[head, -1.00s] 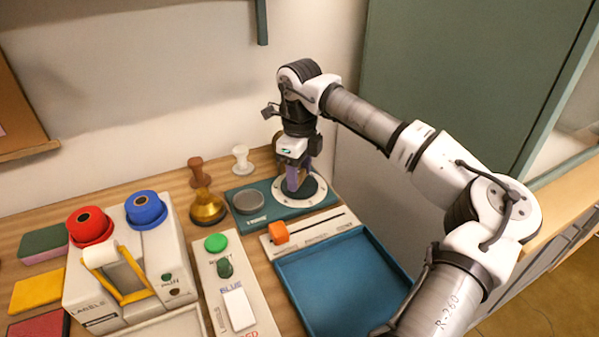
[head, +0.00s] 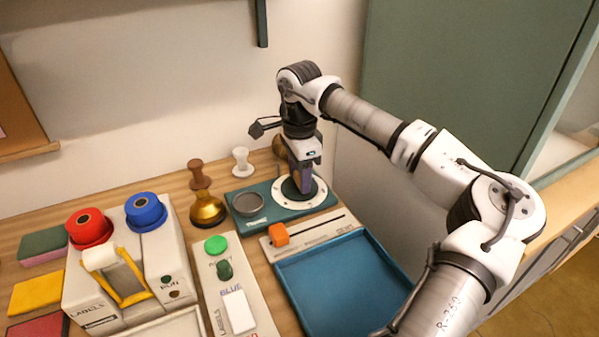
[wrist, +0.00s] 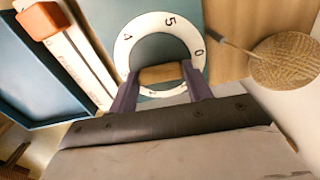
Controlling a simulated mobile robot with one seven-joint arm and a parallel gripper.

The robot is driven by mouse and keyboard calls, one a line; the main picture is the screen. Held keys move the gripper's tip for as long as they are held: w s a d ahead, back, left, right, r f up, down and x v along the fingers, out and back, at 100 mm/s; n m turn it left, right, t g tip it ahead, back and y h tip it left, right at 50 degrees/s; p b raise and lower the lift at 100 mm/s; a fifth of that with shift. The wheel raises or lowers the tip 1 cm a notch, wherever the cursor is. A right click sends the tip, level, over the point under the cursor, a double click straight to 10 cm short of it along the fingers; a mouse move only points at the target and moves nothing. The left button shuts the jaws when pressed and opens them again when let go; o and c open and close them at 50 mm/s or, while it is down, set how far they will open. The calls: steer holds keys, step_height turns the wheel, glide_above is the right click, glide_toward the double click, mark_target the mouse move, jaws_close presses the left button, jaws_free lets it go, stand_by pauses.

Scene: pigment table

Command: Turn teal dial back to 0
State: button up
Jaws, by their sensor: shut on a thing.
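The teal dial stands on a teal base (head: 262,214) at the back of the table. Its white number ring (head: 318,195) surrounds a dark disc. In the wrist view the ring (wrist: 127,42) shows the marks 4, 5 and 0, with another mark partly hidden near my fingers. My gripper (head: 305,190) points down over the dial. In the wrist view its purple fingers (wrist: 160,88) are shut on the dial's brown grip bar (wrist: 160,73). The fingers hide the near part of the ring, and I cannot tell which number the dial points at.
A grey round disc (head: 247,204) sits left on the same base. In front are a slider with an orange knob (head: 279,234) and an empty blue tray (head: 345,285). A brass-coloured weight (head: 207,209) and two stampers stand left.

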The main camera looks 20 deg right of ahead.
steer(key=shift+n, duration=0.5)
steer(key=o, duration=1)
step_height(320, 180, up, 14)
steer(key=shift+f, duration=0.1)
